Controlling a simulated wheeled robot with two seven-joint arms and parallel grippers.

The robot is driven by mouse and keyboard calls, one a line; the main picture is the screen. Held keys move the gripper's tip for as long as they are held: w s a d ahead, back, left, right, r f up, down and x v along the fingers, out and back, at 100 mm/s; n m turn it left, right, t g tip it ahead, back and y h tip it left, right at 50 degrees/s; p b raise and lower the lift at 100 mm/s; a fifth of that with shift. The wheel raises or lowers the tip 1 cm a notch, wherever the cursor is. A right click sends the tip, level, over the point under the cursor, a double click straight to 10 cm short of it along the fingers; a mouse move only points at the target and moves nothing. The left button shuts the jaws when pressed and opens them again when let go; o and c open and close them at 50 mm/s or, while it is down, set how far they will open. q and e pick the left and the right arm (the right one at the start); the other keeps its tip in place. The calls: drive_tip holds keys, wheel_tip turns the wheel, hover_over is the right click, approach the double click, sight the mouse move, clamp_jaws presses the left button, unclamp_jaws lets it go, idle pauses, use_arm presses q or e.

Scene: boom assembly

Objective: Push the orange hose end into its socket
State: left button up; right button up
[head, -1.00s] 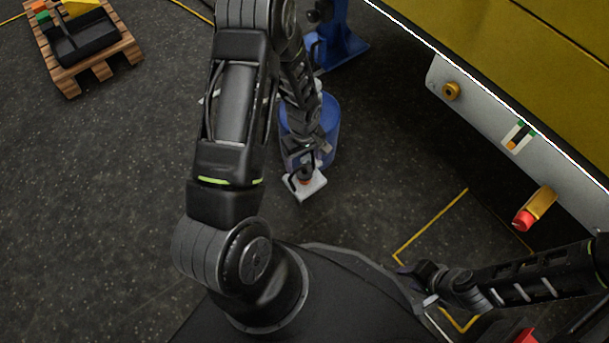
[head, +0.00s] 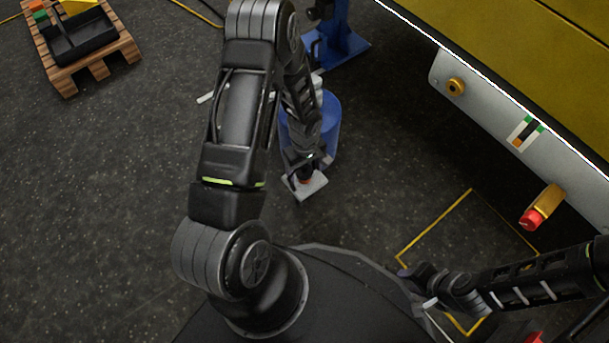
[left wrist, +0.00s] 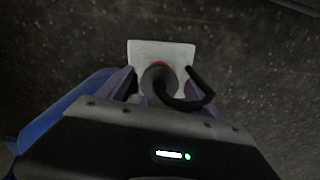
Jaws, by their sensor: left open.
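A pale square plate (head: 308,188) lies below my left gripper (head: 304,168) in the head view. It also shows in the left wrist view (left wrist: 146,48). A black curved hose (left wrist: 172,96) ends at this plate. A thin orange edge of the hose end (left wrist: 160,64) shows against the plate; how deep it sits in any socket is hidden. My left gripper's purple fingers (left wrist: 158,80) stand open on either side of the hose. My right gripper (head: 428,290) is at the lower right, away from the hose; its jaws are unclear.
A blue drum (head: 327,125) stands close beside my left gripper, with a blue stand (head: 340,45) behind. A yellow machine (head: 510,40) with a grey side panel (head: 485,93) fills the upper right. A pallet (head: 110,65) is far left. Open floor lies left.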

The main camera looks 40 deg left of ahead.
use_arm(q)
drive_tip(key=shift+f, duration=0.8)
drive_tip(key=shift+r, duration=0.1)
drive_tip(key=c, duration=1.3)
